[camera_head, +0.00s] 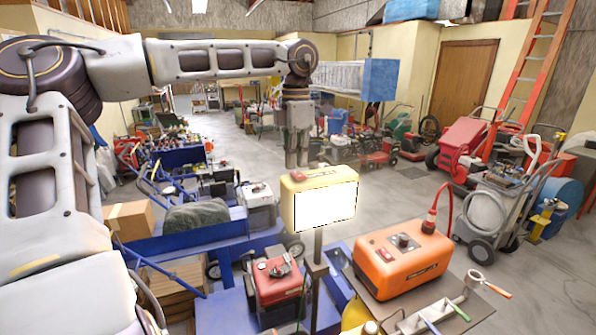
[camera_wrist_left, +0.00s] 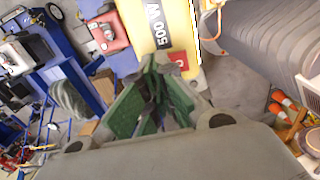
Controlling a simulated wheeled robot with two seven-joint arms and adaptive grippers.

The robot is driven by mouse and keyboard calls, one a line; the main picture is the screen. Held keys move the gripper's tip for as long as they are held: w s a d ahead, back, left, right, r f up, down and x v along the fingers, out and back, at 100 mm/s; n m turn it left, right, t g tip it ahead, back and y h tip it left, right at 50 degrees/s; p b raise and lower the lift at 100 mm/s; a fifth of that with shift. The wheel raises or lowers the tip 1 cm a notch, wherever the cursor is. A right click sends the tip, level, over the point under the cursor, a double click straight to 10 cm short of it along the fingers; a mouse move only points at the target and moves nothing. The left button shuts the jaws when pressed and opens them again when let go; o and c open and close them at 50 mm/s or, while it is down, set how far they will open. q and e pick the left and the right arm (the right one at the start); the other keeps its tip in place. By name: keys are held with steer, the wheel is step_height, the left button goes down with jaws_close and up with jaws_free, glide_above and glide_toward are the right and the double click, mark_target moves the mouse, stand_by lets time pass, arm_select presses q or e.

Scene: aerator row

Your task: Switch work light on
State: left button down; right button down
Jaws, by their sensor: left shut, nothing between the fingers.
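The work light (camera_head: 318,178) is a yellow box on a grey post, and its front panel glows bright white. In the left wrist view its yellow housing (camera_wrist_left: 148,18) bears the text "500 W" and a small red switch (camera_wrist_left: 178,60). My left gripper (camera_head: 297,163) points down just above and behind the top of the light in the head view. In the left wrist view its green-padded fingers (camera_wrist_left: 160,95) are together and empty, close to the red switch. I cannot tell whether they touch it. My right gripper is not in view.
An orange box (camera_head: 403,262) with a red cable stands right of the light. A red machine (camera_head: 278,283) sits below left on a blue surface. Hand tools (camera_head: 445,310) lie at the front right. A grey cart with a hose (camera_head: 492,205) stands farther right on open floor.

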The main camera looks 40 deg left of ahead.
mark_target(296, 173)
arm_select(q)
steer(key=shift+r+p, duration=0.65)
steer(key=shift+r, duration=2.15)
steer(key=shift+s+f, duration=0.1)
